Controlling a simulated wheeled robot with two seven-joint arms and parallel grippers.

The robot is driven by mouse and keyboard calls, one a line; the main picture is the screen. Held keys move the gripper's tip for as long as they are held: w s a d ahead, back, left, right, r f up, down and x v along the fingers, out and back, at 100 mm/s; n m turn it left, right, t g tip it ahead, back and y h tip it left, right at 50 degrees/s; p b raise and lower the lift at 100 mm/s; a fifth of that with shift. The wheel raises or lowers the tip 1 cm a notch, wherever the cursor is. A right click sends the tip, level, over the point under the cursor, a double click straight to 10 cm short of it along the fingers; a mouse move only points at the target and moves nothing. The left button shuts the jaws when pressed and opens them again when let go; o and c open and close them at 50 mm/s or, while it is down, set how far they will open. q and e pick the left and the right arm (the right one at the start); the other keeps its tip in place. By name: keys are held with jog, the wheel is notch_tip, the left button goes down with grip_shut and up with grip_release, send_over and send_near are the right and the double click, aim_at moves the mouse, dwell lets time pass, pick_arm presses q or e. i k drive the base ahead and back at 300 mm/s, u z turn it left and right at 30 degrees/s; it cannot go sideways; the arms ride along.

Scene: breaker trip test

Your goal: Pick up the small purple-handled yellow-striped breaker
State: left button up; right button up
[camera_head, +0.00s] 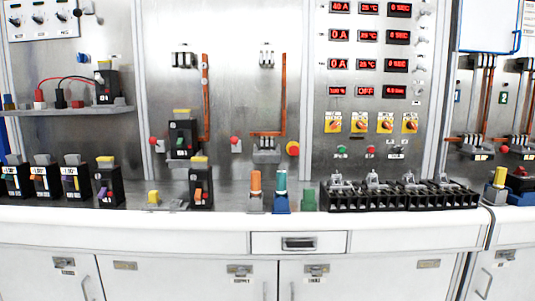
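A black breaker with a yellow top band (107,183) stands on the counter at the left, at the right end of a row of breakers. Its small lever looks purple, though it is too small to be sure. Just left of it stands a grey-topped black breaker (75,180) with a white label; its lever also looks purplish. Neither of my grippers is in view, and nothing is seen touching these breakers.
More yellow-topped breakers stand on the counter (201,185), on the panel (182,136) and on the shelf (104,85). Orange (256,190) and blue (281,192) tools and a black terminal row (400,196) stand further right. The counter's front edge (180,216) is clear.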

aim_at(111, 178)
jog(key=z, duration=0.6)
jog(key=k, duration=0.25)
jog(key=u, duration=2.1)
jog(key=i, duration=0.95)
